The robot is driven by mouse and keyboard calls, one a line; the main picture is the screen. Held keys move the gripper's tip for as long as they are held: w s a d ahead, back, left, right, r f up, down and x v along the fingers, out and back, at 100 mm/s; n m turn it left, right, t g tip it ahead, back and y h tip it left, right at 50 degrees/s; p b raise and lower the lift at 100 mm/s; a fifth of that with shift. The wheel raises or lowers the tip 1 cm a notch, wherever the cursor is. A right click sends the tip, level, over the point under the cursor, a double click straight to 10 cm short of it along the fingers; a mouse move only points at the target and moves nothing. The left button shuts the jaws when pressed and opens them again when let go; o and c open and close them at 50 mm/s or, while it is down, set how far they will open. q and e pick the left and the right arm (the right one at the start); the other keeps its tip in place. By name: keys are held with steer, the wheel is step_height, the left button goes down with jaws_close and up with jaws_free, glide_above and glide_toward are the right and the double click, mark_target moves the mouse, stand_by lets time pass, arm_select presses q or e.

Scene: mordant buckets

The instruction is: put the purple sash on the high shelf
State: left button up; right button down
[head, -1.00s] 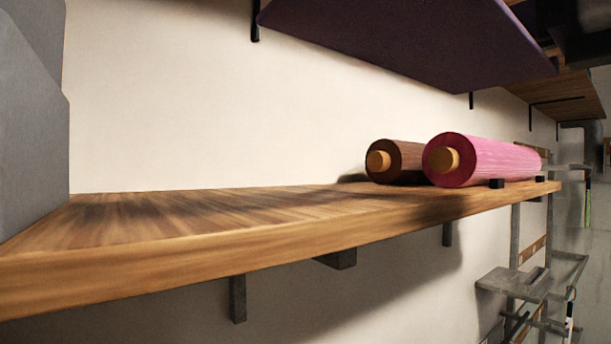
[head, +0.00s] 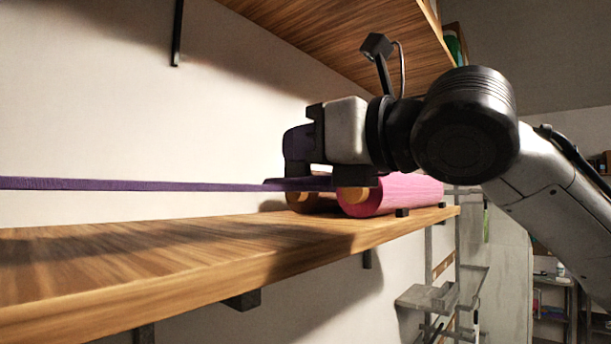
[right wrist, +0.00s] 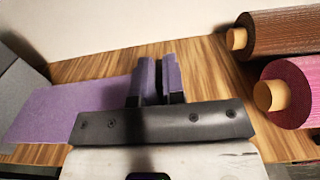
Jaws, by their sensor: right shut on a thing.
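The purple sash (head: 130,185) is flat and shows nearly edge-on in the head view, held level above a wooden shelf (head: 200,265). My right gripper (head: 298,165) is shut on the sash near its right end. In the right wrist view the sash (right wrist: 65,112) spreads to the left of the fingers (right wrist: 157,80), with the wooden shelf behind it. A gap shows between sash and shelf in the head view. Part of the sash is hidden behind the gripper body in the wrist view. My left gripper is not in view.
A pink roll (head: 405,194) and a brown roll (head: 312,202) lie on the shelf's right part, close to my right gripper. Another wooden shelf (head: 335,30) hangs above. The lower shelf's left part is clear. A grey surface (right wrist: 15,95) stands at its left end.

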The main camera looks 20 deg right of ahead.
mark_target(310, 174)
step_height(310, 174, down, 3)
steer(key=shift+f, duration=0.35)
steer(key=shift+f, duration=0.15)
steer(key=c, duration=1.2)
jaws_free()
